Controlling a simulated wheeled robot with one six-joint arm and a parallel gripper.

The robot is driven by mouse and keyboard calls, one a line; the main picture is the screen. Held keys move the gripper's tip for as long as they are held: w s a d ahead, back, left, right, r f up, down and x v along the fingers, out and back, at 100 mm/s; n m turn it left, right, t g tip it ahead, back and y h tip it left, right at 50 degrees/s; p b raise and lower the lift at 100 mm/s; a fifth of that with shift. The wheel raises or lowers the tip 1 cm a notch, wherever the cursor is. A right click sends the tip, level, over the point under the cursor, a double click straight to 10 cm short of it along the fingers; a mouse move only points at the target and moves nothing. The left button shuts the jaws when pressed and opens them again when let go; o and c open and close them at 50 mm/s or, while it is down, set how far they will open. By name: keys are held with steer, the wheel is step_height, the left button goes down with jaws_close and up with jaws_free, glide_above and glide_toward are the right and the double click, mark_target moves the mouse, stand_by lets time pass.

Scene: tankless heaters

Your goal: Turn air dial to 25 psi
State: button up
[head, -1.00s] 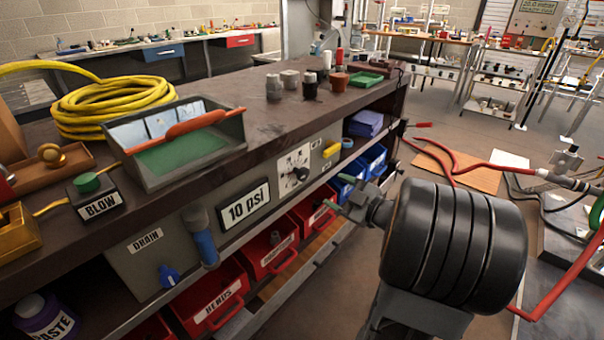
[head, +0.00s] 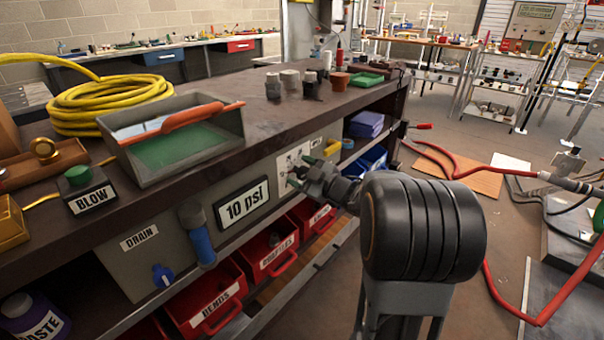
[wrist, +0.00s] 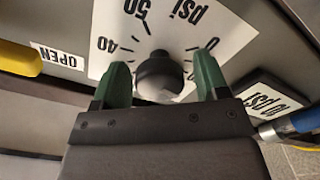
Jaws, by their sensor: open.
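The air dial is a dark round knob (wrist: 160,76) on a white scale plate (wrist: 112,32) marked in psi, seen upside down in the wrist view. My gripper (wrist: 160,82) is open, with one green-tipped finger on each side of the knob. I cannot tell whether the fingers touch it. In the head view my gripper (head: 303,172) is in front of the scale plate (head: 291,158) and hides most of the dial. The display (head: 242,208) beside it reads 10 psi.
A yellow handle (wrist: 20,57) is beside an OPEN label. A blue-gripped lever (head: 198,238) and blue drain knob (head: 162,275) are on the same panel (head: 120,267). Red bins (head: 268,255) are below. The bench top (head: 240,150) overhangs the panel.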

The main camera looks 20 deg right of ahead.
steer(key=c, duration=0.9)
steer(key=shift+r+p, duration=0.15)
steer(key=shift+p, duration=0.2)
steer(key=m+p, duration=0.3)
steer(key=p, duration=0.1)
steer(key=shift+r, duration=0.2)
steer(key=m+p, duration=0.4)
steer(key=p, duration=0.1)
steer(key=shift+d, duration=0.1)
steer(key=m+p, duration=0.4)
steer(key=m, duration=0.1)
steer(key=shift+d+p, duration=0.1)
steer(key=shift+p, duration=0.2)
steer(key=shift+w+f+m+p, duration=0.1)
steer(key=shift+f+m+p, duration=0.05)
steer(key=shift+m+p, duration=0.75)
steer(key=shift+f+m+p, duration=0.1)
steer(key=shift+m+p, duration=0.6)
steer(key=shift+m, duration=0.6)
